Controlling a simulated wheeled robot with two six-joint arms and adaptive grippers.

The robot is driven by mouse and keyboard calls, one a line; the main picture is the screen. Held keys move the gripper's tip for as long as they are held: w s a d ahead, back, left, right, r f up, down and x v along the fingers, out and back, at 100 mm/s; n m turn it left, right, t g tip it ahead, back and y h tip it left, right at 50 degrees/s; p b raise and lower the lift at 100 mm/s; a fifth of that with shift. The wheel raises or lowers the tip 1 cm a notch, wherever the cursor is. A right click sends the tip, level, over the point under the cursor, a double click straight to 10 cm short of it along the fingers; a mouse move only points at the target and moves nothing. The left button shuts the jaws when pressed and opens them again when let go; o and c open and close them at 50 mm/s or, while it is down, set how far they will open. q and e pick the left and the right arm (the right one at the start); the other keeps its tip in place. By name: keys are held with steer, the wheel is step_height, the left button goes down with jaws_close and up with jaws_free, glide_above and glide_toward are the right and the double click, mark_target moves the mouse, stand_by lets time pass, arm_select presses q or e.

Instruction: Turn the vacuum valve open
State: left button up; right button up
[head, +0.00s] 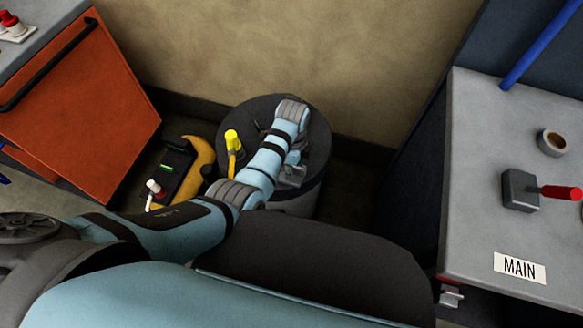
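A grey block with a red lever (561,192) sits on the right bench top beside a label reading MAIN (520,268). The lever points right, and I cannot tell whether this is the vacuum valve. My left arm comes in from the left and bends over a dark round drum (262,112). My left gripper (292,176) shows only as a small grey part beside the forearm, over the drum. Its fingers are mostly hidden, and it is far from the red lever. I cannot make out my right gripper.
An orange panel (75,100) fills the upper left. A tape roll (552,142) and a blue pipe (540,45) are at the right bench.

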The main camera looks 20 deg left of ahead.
arm_select(q)
steer(key=shift+c, duration=0.3)
jaws_close()
steer(key=shift+a, duration=0.1)
steer(key=shift+r, duration=0.1)
steer(key=shift+r+n+p, duration=0.15)
steer(key=shift+n+p, duration=1.2)
steer(key=shift+n, duration=0.25)
steer(key=n+p, duration=0.1)
steer(key=n, duration=0.2)
steer(key=shift+n, duration=0.3)
steer(key=n+p, duration=0.1)
steer(key=n, duration=0.4)
steer(key=shift+n+p, duration=0.3)
steer(key=n, duration=0.5)
steer(key=shift+n, duration=0.3)
